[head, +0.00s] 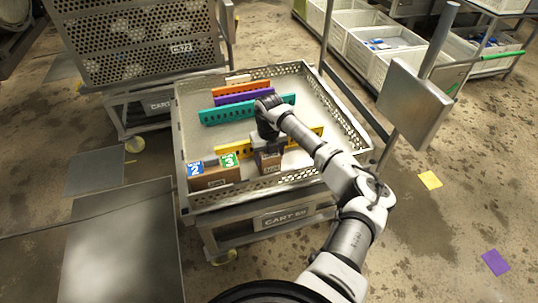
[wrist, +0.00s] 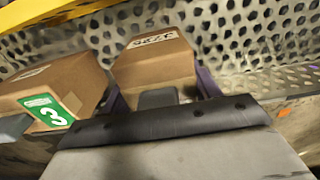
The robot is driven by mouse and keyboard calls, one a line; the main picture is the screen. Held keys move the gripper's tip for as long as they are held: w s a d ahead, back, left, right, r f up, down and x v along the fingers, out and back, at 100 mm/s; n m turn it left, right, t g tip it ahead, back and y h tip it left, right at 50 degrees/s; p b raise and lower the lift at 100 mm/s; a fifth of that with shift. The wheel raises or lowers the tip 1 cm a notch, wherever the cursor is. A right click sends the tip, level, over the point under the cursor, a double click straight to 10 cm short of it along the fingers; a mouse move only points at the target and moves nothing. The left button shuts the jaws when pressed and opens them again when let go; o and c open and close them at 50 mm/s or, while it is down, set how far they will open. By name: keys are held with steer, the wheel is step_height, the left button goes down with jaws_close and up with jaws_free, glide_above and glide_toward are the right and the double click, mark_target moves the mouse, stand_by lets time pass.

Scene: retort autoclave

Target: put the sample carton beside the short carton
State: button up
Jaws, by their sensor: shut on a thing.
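A brown carton with a white printed label, probably the sample carton (head: 270,167), is between the fingers of my gripper (head: 266,146). It also fills the middle of the wrist view (wrist: 155,65); its label is too blurred to read. My gripper is shut on it, low in the tray's front part. I cannot tell whether its underside touches the tray floor. Just left of it, with a small gap, stands a brown carton with a green 3 tag (head: 229,160), also at the left of the wrist view (wrist: 60,85). A blue 2 tag (head: 195,169) shows further left. I cannot tell which is the short carton.
The perforated tray (head: 186,130) of Cart 59 has raised walls. Yellow (head: 310,137), teal (head: 220,114), purple (head: 235,96) and orange (head: 235,88) strips cross it behind the cartons. A grey panel on a post (head: 415,105) stands to the right. The tray's right front floor looks clear.

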steer(key=shift+f, duration=0.15)
steer(key=o, duration=1)
step_height(320, 180, up, 13)
steer(key=shift+f+b, duration=0.2)
steer(key=shift+b, duration=0.5)
